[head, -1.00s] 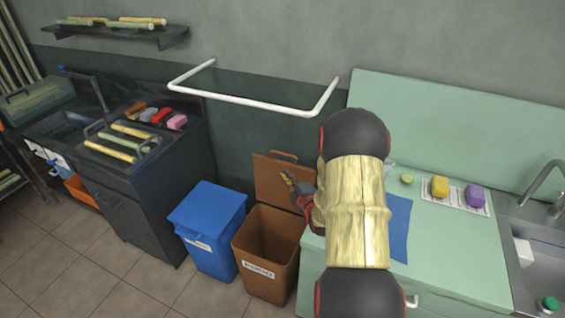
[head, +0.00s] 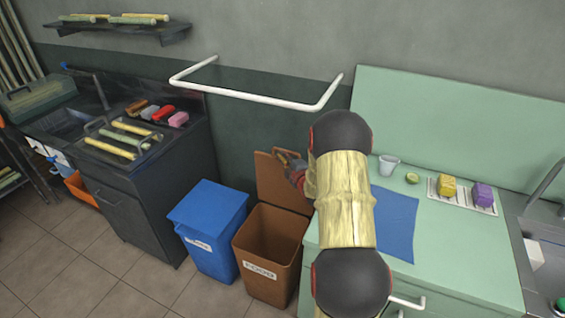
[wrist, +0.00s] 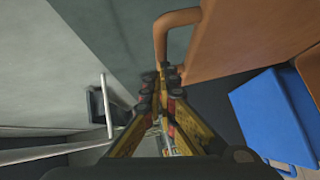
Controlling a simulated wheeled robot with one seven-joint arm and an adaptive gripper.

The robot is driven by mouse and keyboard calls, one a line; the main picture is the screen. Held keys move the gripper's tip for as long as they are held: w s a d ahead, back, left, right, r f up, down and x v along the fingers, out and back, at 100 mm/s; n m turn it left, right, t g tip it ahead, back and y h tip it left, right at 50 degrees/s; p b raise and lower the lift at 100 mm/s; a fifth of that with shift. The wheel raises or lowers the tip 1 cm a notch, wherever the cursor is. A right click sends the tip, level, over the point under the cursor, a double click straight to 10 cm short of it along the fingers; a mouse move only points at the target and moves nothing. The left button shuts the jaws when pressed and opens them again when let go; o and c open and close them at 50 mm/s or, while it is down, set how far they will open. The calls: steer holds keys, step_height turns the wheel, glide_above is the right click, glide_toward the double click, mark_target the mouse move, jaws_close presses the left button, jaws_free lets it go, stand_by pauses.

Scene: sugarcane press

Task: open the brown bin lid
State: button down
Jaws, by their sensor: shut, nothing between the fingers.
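The brown bin (head: 270,281) stands on the floor between the blue bin and the green counter, its front labelled and its mouth open. Its brown lid (head: 268,180) is raised and stands near upright at the back of the bin. The fingers are shut and empty. I cannot tell whether they touch the lid or handle.
A blue bin (head: 208,232) with a closed lid stands left of the brown bin. The green counter (head: 455,258) is close on the right, under my arm, with a blue mat (head: 392,228) and a cup (head: 388,165). A white rail (head: 250,98) juts from the wall above.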

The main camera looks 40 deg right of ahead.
steer(key=shift+d, duration=0.15)
steer(key=w+d+m+g+y+p, duration=0.1)
steer(key=w+d+p, duration=0.1)
steer(key=d, duration=0.4)
steer(key=shift+w+p, duration=0.3)
steer(key=shift+p, duration=0.05)
steer(key=shift+a+r, duration=0.1)
